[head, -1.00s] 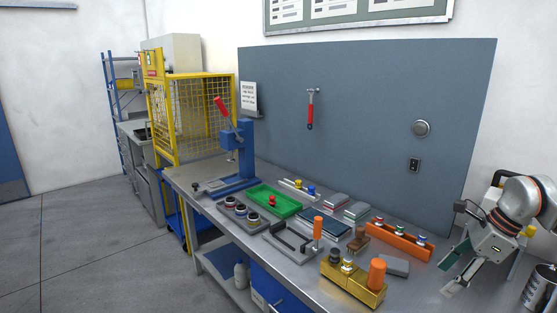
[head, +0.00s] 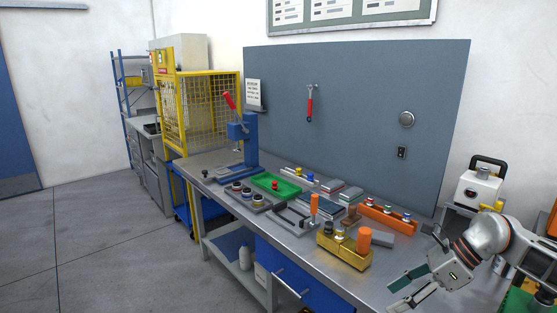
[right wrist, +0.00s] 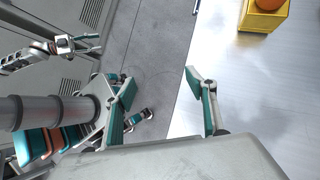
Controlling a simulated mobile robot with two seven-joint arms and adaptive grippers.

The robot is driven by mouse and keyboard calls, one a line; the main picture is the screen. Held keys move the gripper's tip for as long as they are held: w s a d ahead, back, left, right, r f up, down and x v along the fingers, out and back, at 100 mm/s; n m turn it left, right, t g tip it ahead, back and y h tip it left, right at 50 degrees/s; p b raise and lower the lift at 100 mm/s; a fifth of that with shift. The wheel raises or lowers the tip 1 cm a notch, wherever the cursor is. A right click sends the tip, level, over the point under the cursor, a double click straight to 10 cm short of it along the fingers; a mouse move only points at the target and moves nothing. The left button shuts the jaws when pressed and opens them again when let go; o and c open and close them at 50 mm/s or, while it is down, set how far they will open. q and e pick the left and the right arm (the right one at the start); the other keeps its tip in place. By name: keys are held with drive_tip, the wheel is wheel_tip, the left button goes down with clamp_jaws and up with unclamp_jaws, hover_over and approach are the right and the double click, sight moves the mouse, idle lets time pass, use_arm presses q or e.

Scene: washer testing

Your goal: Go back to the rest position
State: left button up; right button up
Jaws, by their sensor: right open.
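My right gripper (head: 398,294) is open and empty at the front right of the workbench (head: 358,284) in the head view. Its two teal-padded fingers are spread apart. In the right wrist view the open right gripper (right wrist: 160,85) has bench on one side and grey floor on the other, with nothing between the fingers. My left gripper (right wrist: 85,43) appears small at the upper left of the right wrist view, over the floor; its jaw opening is too small to judge. The left arm is out of the head view.
A yellow block with an orange knob (head: 364,238) stands nearest the right gripper. Behind are an orange rack (head: 385,218), a green tray (head: 276,186) and a blue press (head: 250,148). A white machine with a black handle (head: 479,188) is at right. The front right bench is clear.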

drive_tip(key=s+a+m+t+y, duration=0.3)
drive_tip(key=a+m+y, duration=0.25)
drive_tip(key=a, duration=0.45)
drive_tip(key=s+a+m+t+y, duration=0.2)
drive_tip(key=a+m+y, duration=0.3)
drive_tip(key=a, duration=0.6)
drive_tip(key=s+d+f+m+t+h, duration=0.1)
drive_tip(key=d+f+m+t+h, duration=0.3)
drive_tip(key=m, duration=0.7)
drive_tip(key=s+d+f+m+t+h, duration=0.1)
drive_tip(key=d+f+m+t+h, duration=0.35)
drive_tip(key=m, duration=0.65)
drive_tip(key=s+d+f+m+g+h, duration=0.2)
drive_tip(key=s+f+m+h, duration=0.1)
drive_tip(key=s+f+m, duration=0.2)
drive_tip(key=s+d+f+m+g+h, duration=0.2)
drive_tip(key=s+f+m+h, duration=0.2)
drive_tip(key=s+f, duration=0.5)
wheel_tip(320, 180, down, 4)
drive_tip(key=shift+m, duration=1.25)
drive_tip(key=shift+s, duration=0.1)
